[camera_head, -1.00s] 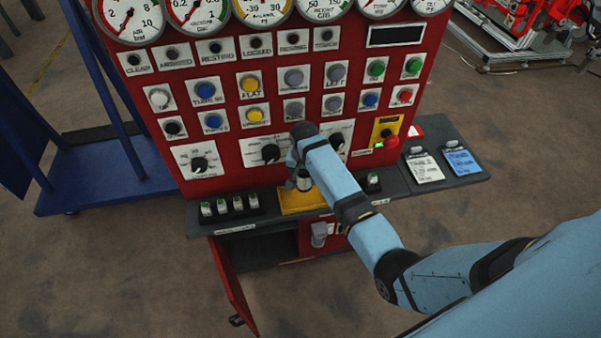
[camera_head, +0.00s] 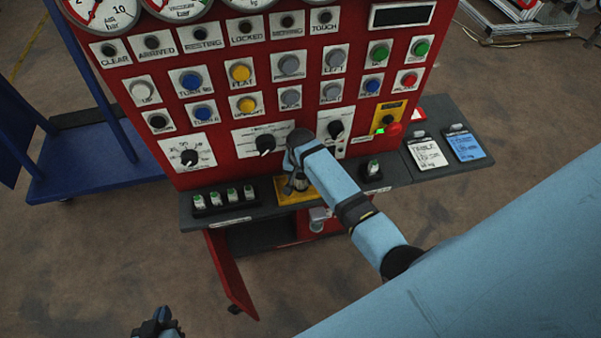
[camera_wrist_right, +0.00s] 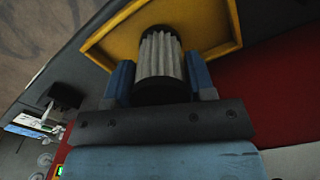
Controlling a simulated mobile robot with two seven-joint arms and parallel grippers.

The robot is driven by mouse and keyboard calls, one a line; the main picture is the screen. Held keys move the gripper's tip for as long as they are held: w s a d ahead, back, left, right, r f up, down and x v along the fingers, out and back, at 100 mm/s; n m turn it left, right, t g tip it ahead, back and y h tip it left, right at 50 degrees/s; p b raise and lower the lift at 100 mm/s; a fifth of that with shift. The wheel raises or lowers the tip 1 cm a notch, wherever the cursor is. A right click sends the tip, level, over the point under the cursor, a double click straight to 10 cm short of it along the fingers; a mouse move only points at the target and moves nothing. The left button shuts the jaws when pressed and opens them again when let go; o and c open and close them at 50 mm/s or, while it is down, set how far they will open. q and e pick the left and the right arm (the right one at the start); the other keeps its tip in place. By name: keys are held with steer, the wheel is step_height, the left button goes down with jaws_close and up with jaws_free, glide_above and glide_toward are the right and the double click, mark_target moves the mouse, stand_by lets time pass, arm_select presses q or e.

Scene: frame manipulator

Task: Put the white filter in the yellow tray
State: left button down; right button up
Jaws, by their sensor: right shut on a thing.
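The white pleated filter (camera_wrist_right: 160,58) with dark end caps is between the blue fingers of my right gripper (camera_wrist_right: 160,78) in the right wrist view. The gripper is shut on it. The filter is over the yellow tray (camera_wrist_right: 226,50), inside its rim as seen from the wrist; whether it touches the tray floor I cannot tell. In the head view the yellow tray (camera_head: 284,191) sits on the grey shelf, partly hidden by my right gripper (camera_head: 298,184). My left gripper (camera_head: 160,326) shows only in part at the bottom edge, away from the shelf; its jaw opening is unclear.
The red panel (camera_head: 222,132) with buttons, knobs and gauges rises right behind the tray. A red door (camera_head: 230,270) hangs open below the shelf.

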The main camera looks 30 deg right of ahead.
steer(key=shift+s+a+r, duration=0.1)
steer(key=shift+s, duration=0.05)
steer(key=o, duration=0.9)
steer(key=shift+f, duration=0.4)
steer(key=shift+r, duration=0.25)
